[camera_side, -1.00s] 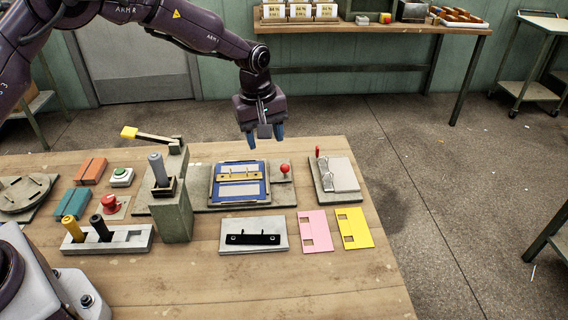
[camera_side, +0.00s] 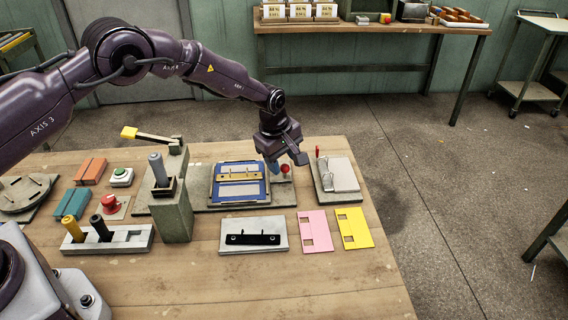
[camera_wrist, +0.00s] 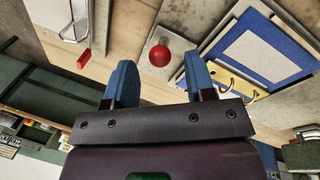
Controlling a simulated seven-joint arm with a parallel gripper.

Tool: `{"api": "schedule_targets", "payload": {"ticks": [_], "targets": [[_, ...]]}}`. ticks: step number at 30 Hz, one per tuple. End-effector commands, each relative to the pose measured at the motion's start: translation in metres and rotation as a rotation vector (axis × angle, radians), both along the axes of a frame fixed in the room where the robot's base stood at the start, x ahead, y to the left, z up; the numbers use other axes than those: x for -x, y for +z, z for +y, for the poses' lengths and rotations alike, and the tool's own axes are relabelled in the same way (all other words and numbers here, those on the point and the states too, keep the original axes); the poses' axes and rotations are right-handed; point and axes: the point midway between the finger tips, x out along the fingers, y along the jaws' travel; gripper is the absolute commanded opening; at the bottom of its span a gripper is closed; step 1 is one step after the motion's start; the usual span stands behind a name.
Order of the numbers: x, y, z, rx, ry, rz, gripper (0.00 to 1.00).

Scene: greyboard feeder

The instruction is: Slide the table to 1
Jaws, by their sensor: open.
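The table is a blue-framed plate (camera_side: 240,201) with pale panels and a brass strip, on a grey base near the middle of the bench. It also shows at the upper right of the wrist view (camera_wrist: 236,64). A red ball knob (camera_side: 285,169) stands on a small grey plate just right of it. In the wrist view the red knob (camera_wrist: 160,56) appears between my two blue fingertips. My gripper (camera_side: 277,165) is open beside and slightly above the knob; I cannot tell whether it touches. No number mark is readable.
A grey plate with a red-tipped clamp (camera_side: 338,175) stands close right. A grey post with a yellow-ended lever (camera_side: 172,205) stands left. In front lie a black-strip fixture (camera_side: 253,236), a pink card (camera_side: 315,231) and a yellow card (camera_side: 353,228).

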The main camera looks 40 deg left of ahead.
Motion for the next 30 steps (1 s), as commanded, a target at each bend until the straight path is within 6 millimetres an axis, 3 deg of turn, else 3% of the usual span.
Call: {"api": "schedule_targets", "payload": {"ticks": [5, 14, 15, 21, 30], "targets": [[-0.003, -0.016, -0.001, 0.000, 0.000, 0.001, 0.50], [-0.004, -0.018, -0.001, 0.000, 0.000, -0.001, 0.50], [-0.004, -0.018, -0.001, 0.000, 0.000, -0.001, 0.48], [-0.004, -0.018, -0.001, 0.000, 0.000, 0.000, 0.02], [0.004, -0.018, 0.008, 0.000, 0.002, 0.002, 0.00]]}}
